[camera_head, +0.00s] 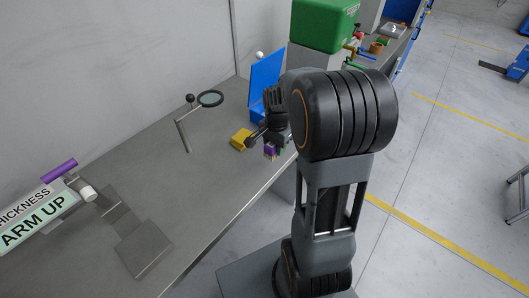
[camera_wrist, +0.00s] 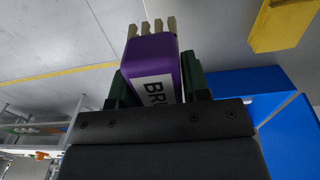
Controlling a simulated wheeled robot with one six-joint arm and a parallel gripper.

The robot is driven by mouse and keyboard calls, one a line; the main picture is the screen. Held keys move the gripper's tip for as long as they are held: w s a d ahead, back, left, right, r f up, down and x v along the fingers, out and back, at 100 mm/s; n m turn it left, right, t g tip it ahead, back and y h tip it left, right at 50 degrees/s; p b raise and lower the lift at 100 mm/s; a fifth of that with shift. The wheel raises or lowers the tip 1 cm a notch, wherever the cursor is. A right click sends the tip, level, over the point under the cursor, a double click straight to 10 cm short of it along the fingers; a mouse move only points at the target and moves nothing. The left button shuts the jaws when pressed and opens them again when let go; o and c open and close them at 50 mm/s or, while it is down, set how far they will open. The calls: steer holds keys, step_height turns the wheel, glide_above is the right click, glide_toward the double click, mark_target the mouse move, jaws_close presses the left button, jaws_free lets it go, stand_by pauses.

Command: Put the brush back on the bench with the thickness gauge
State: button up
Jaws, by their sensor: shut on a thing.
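My gripper (camera_wrist: 158,85) is shut on the purple brush (camera_wrist: 153,58), which has a white label starting "BR" and tan bristle tufts pointing away from my wrist. In the head view the purple brush (camera_head: 270,152) is at the front edge of the grey bench (camera_head: 170,215), partly hidden by my gripper (camera_head: 268,142). I cannot tell whether it touches anything below. The thickness gauge (camera_head: 88,194) is on the bench at the lower left, with a sign reading "HICKNESS" and "ARM UP", a purple bar and a flat grey plate.
A yellow block (camera_head: 241,138) is just left of my gripper. A blue panel (camera_head: 265,75) stands behind it. A magnifier on a stand (camera_head: 210,98) is farther left. A green box (camera_head: 323,22) is at the back. Bench between magnifier and gauge is clear.

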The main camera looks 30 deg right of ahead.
glide_above(265, 161)
step_height(265, 161, down, 6)
steer(key=shift+w+f, duration=0.1)
steer(key=shift+w, duration=0.05)
steer(key=shift+f+p, duration=0.3)
steer(key=shift+f, duration=1.1)
steer(key=shift+f, duration=0.15)
steer(key=o, duration=0.9)
